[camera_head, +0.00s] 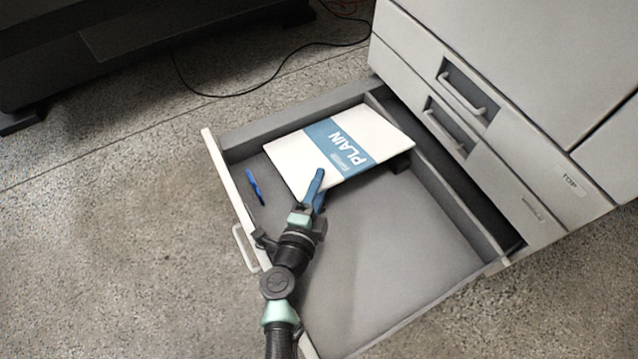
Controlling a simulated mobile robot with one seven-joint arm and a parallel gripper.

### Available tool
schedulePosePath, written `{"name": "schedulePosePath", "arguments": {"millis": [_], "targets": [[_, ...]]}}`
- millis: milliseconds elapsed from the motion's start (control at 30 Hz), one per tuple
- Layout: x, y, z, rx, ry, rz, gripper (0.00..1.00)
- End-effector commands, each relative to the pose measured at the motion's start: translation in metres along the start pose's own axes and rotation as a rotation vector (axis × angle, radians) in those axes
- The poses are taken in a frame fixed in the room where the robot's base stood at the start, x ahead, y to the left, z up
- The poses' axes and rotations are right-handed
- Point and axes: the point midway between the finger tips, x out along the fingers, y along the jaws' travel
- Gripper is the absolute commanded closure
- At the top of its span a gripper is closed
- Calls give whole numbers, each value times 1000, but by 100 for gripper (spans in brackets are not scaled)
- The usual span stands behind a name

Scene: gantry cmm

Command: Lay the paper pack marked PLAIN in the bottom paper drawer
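The paper pack (375,131), white with a blue band marked PLAIN, is inside the open bottom drawer (365,275), toward its far left part. Its label faces up. A dark block (400,162) shows at the pack's right edge, and I cannot tell whether the pack lies flat or is propped on it. My gripper (316,190) has blue fingers and reaches in over the drawer's front. The fingers are at the pack's near corner, one overlapping it in the picture. I cannot tell whether they touch or grip it.
A small blue object (255,187) lies in the drawer near its front wall. The drawer's right part is bare. The drawer handle (245,248) is on the outer front. The pale cabinet (500,150) stands at right. A dark cable (250,90) lies on the floor behind.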

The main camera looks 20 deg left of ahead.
Motion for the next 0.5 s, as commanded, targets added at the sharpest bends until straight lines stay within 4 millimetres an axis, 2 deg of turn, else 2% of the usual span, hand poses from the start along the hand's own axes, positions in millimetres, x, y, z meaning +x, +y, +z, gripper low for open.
{"name": "schedulePosePath", "arguments": {"millis": [33, 400, 500], "targets": [[-2, 7, 2, -15, -4, 10, 62], [-2, 8, 3, -15, -6, 11, 62], [-2, 8, 3, -15, -6, 11, 44]]}}
